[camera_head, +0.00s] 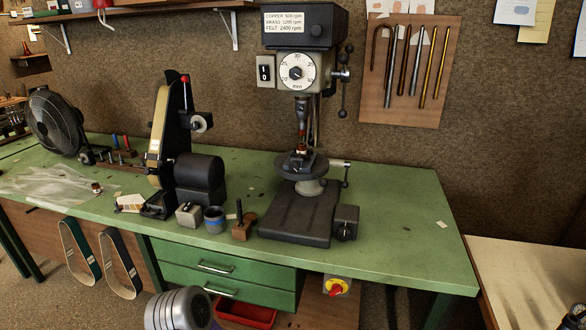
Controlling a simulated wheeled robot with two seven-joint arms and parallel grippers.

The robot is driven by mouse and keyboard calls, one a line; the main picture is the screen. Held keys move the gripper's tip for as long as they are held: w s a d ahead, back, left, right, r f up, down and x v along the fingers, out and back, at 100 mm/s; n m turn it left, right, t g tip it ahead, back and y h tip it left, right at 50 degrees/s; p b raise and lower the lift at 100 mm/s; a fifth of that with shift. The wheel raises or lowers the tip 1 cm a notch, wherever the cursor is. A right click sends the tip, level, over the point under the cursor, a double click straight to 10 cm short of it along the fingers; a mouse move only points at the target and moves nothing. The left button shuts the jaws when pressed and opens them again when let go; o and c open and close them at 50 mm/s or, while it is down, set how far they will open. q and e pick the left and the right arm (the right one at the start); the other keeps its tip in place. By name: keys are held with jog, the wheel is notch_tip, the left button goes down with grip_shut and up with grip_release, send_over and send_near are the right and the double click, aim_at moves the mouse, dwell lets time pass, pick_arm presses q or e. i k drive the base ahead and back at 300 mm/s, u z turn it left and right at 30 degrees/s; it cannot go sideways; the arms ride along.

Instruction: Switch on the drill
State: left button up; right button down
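The drill (303,100) is a pillar drill standing on the green bench, with a dark head carrying a speed label. A small switch plate (265,72) marked I and O is on the left of its head, beside a round dial (296,72). I cannot tell from here which way the switch is set. The chuck (303,103) points down above a round work table (301,162), where a small copper-coloured piece (302,148) sits. A feed lever (345,75) is on the right of the head.
A belt sander (178,135) and a fan (54,122) stand left of the drill. A red knob (336,289) on a yellow plate is below the bench front. The green bench (400,215) is mostly clear right of the drill. Tools hang on a wall board (412,105).

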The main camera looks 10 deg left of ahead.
aim_at(264, 70)
jog(key=z, duration=0.6)
jog(key=k, duration=1.35)
jog(key=z, duration=0.35)
jog(key=i, duration=0.3)
jog(key=u, duration=0.95)
jog(key=i, duration=1.5)
jog(key=z, duration=0.5)
